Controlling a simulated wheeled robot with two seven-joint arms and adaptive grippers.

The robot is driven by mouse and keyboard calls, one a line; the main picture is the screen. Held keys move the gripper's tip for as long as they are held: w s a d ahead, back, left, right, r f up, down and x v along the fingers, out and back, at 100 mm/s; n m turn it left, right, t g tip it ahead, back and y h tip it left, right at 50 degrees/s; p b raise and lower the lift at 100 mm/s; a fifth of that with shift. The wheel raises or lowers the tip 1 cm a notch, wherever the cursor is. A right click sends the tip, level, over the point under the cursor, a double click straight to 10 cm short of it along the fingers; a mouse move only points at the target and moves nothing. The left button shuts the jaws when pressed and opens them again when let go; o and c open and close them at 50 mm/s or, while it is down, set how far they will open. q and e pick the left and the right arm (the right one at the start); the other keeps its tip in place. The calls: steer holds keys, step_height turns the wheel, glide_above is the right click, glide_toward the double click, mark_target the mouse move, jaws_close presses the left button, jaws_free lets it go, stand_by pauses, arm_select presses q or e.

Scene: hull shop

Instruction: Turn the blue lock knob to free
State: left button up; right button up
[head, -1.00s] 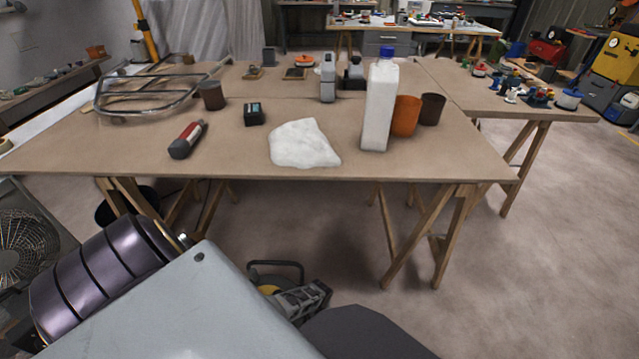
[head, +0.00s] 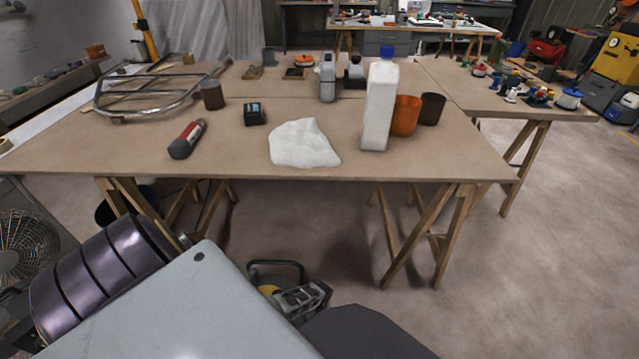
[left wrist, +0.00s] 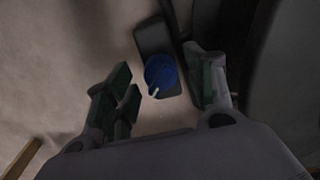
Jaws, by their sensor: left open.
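The blue lock knob (left wrist: 160,70) shows in the left wrist view, mounted on a dark oblong plate (left wrist: 153,38). A short white pointer mark on it points down and slightly left in that view. My left gripper (left wrist: 166,88) is open, with green-padded fingers to the left of the knob and one to its right. The knob lies between them, with visible gaps on both sides. I cannot make out the knob in the head view. My right gripper is not in view.
In the head view a wooden trestle table (head: 90,145) holds a white bottle (head: 378,110), a white cloth-like lump (head: 303,146), a red and grey tool (head: 187,139), a metal frame (head: 150,97) and cups. Free floor (head: 560,240) lies at the right.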

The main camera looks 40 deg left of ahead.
arm_select(q)
steer(key=shift+r, duration=0.25)
step_height(320, 180, up, 11)
stand_by(1.6)
steer(key=shift+r, duration=0.1)
stand_by(0.6)
